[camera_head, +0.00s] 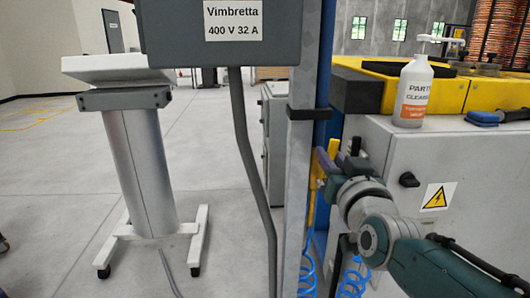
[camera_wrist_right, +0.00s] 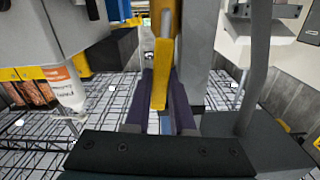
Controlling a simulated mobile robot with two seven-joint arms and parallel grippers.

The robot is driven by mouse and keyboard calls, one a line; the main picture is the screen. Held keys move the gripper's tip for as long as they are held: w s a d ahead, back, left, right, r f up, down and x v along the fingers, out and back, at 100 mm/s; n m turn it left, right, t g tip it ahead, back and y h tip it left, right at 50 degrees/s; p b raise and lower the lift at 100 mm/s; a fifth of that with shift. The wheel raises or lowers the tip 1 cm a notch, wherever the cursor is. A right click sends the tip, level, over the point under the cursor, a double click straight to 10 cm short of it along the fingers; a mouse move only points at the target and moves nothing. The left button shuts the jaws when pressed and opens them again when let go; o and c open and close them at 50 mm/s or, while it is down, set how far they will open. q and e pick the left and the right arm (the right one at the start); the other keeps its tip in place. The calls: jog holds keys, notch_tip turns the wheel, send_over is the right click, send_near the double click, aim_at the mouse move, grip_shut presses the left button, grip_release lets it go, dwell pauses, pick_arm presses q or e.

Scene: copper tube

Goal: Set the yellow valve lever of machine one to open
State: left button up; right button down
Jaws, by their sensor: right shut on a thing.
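A yellow lever (camera_wrist_right: 160,78) runs down the middle of the right wrist view, between the two dark purple fingers of my right gripper (camera_wrist_right: 161,100). The fingers are shut on it. In the head view my right gripper (camera_head: 335,160) reaches in from the right to the grey post. Yellow parts (camera_head: 312,195) show beside the post there, partly covered by the gripper. I cannot tell the lever's valve position from these frames. My left gripper is not in view.
The grey post (camera_head: 300,190) and a grey box labelled Vimbretta (camera_head: 222,32) stand left of the gripper. A white cabinet (camera_head: 430,170) with a cleaner bottle (camera_head: 413,95) is on the right. Blue coiled hoses (camera_head: 350,280) hang below. Open floor lies left.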

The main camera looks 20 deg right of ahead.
dwell(0.4)
jog(key=c, duration=0.8)
grip_release()
jog(key=shift+o, duration=0.2)
jog(key=p+v, duration=0.2)
jog(key=v, duration=0.8)
jog(key=shift+a, duration=0.1)
jog(key=shift+c, duration=0.4)
